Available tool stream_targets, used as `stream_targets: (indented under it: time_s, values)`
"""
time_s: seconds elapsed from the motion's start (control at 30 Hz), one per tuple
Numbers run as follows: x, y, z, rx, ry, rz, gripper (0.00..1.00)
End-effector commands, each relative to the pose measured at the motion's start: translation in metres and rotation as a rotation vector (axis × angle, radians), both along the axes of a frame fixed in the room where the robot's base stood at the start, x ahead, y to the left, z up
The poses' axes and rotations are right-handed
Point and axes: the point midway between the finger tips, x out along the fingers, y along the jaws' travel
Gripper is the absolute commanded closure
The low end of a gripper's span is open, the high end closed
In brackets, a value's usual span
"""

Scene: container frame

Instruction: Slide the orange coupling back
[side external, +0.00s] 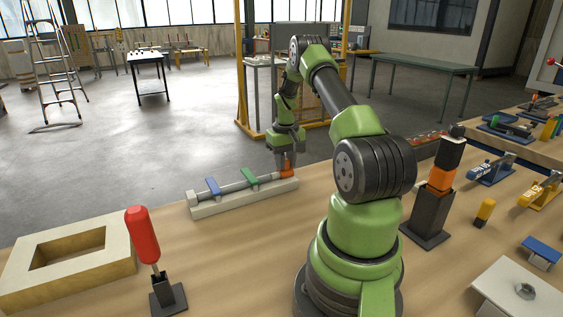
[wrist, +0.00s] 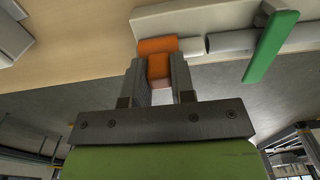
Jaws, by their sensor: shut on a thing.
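The orange coupling (side external: 286,170) is at the right end of a grey rod (side external: 236,187) on a long pale base (side external: 245,198) in the side external view. My gripper (side external: 287,166) reaches down over that end and is shut on the coupling. In the wrist view the orange coupling (wrist: 158,60) sits between the two grey fingers of my gripper (wrist: 160,75). The fingers hide part of the coupling.
A wooden frame (side external: 70,262) and a red-handled screwdriver (side external: 143,235) in a holder stand at the front left. A black and orange stack (side external: 440,180) stands right of my arm.

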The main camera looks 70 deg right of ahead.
Motion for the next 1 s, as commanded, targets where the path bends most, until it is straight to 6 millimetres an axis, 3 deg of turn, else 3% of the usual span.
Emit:
stream_targets:
  time_s: [0.07,0.1,0.2,0.57,1.0]
  values:
    - [-0.005,-0.004,0.0,-0.011,0.006,0.0,1.0]
    - [-0.005,-0.005,0.0,-0.011,0.006,0.0,0.7]
    - [-0.005,-0.004,0.0,-0.011,0.005,0.0,0.51]
    - [-0.003,-0.003,0.007,-0.009,0.002,-0.001,0.51]
    - [-0.003,-0.004,0.086,-0.012,0.002,-0.001,0.51]
